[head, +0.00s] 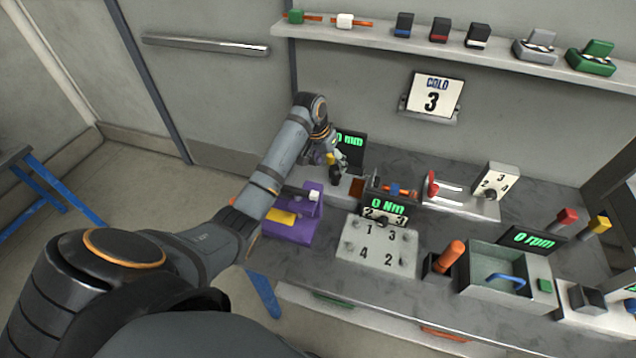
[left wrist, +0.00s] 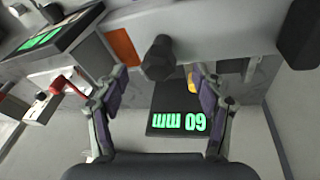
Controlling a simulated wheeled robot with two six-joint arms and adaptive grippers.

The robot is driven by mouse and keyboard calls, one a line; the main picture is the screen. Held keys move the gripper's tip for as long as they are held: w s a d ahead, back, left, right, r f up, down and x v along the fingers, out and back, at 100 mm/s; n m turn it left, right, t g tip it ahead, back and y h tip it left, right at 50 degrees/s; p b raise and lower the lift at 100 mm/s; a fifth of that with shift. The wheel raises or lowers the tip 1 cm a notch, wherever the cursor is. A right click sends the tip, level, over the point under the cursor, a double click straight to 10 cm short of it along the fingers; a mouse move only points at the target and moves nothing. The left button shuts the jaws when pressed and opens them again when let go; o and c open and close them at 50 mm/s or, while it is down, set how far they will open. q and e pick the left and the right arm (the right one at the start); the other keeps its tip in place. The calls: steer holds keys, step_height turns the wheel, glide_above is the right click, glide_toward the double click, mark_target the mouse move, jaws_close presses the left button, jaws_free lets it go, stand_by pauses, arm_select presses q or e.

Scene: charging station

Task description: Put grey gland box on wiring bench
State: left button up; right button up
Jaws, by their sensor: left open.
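A grey box with a round fitting, which looks like the grey gland box (head: 535,46), sits on the wall shelf at the upper right in the head view. The dark-topped bench (head: 322,262) stands below it and carries several devices. My left gripper (head: 338,168) is over the bench's far left part, well apart from the grey box. In the left wrist view my left gripper (left wrist: 160,108) is open, with a dark knob (left wrist: 158,58) showing between and beyond its fingers. I cannot tell whether it touches the knob. My right gripper is not in view.
The shelf (head: 470,57) also holds a green box (head: 592,58) and several small blocks. A display reading 60 mm (left wrist: 180,122) stands beside the knob. A purple device (head: 290,225), a numbered plate (head: 376,246) and a grey bin (head: 500,290) crowd the bench.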

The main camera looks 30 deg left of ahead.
mark_target(333, 170)
arm_select(q)
steer(key=shift+p+x, duration=0.7)
steer(key=shift+x, duration=2.05)
steer(key=shift+d+r, duration=0.1)
jaws_close()
steer(key=shift+w, duration=0.1)
